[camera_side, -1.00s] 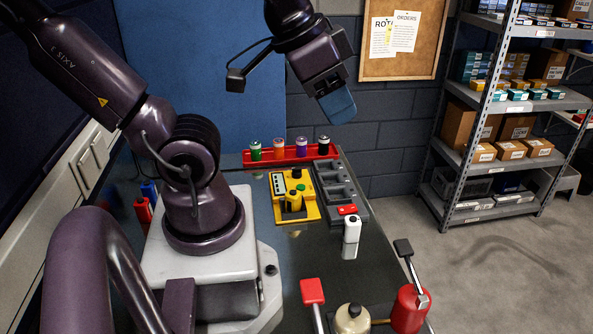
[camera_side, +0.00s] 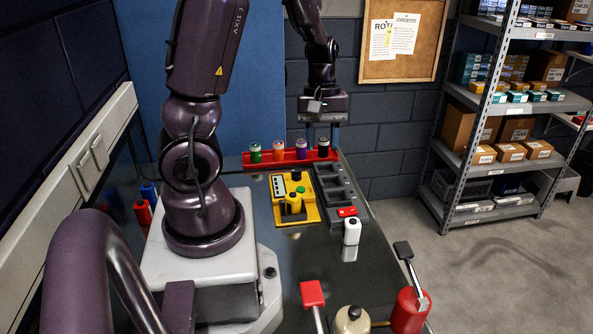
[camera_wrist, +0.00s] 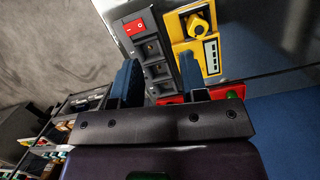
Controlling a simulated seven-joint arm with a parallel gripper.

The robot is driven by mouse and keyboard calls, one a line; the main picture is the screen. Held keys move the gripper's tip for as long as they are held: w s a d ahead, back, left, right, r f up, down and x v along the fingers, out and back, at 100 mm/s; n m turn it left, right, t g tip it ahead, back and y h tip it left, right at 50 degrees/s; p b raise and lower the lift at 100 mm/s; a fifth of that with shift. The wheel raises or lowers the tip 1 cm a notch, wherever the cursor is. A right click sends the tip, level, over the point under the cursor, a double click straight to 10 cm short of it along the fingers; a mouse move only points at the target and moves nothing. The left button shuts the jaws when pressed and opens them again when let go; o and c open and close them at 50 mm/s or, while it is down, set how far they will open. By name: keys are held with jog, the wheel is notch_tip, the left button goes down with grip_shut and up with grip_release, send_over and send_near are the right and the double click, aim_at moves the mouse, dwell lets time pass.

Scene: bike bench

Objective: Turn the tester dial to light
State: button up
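The yellow tester (camera_side: 309,213) lies on the bench beside a dark tray. It has a raised yellow dial (camera_side: 293,204), a black knob (camera_side: 296,176) and a pale marked strip (camera_side: 278,188). The wrist view shows the tester at upper right, with the dial (camera_wrist: 198,24) and strip (camera_wrist: 211,57). Which way the dial points is too small to tell. My gripper (camera_side: 321,136) is above the back of the bench, behind and above the tester, touching nothing. In the wrist view my gripper (camera_wrist: 158,68) has its two blue fingers apart, with nothing held between them.
A red rack (camera_side: 246,160) with a green, an orange, a purple and a black cylinder stands behind the tester. The dark compartment tray (camera_side: 357,190) with a red switch (camera_side: 347,211) is to its right. A white bottle (camera_side: 352,231) stands in front.

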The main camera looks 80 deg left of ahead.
jog(key=s+a+f+n+y, duration=0.1)
jog(key=s+a+f+n, duration=0.1)
jog(key=a+n, duration=0.3)
jog(key=s+a+f+n, duration=0.2)
jog(key=a+f+n, duration=0.1)
jog(key=a+n, duration=0.15)
jog(key=n+y, duration=0.1)
jog(key=n, duration=0.5)
send_near(297, 174)
notch_tip(297, 174, down, 9)
jog(key=shift+a, duration=0.1)
jog(key=c, duration=0.7)
jog(key=shift+o, duration=0.2)
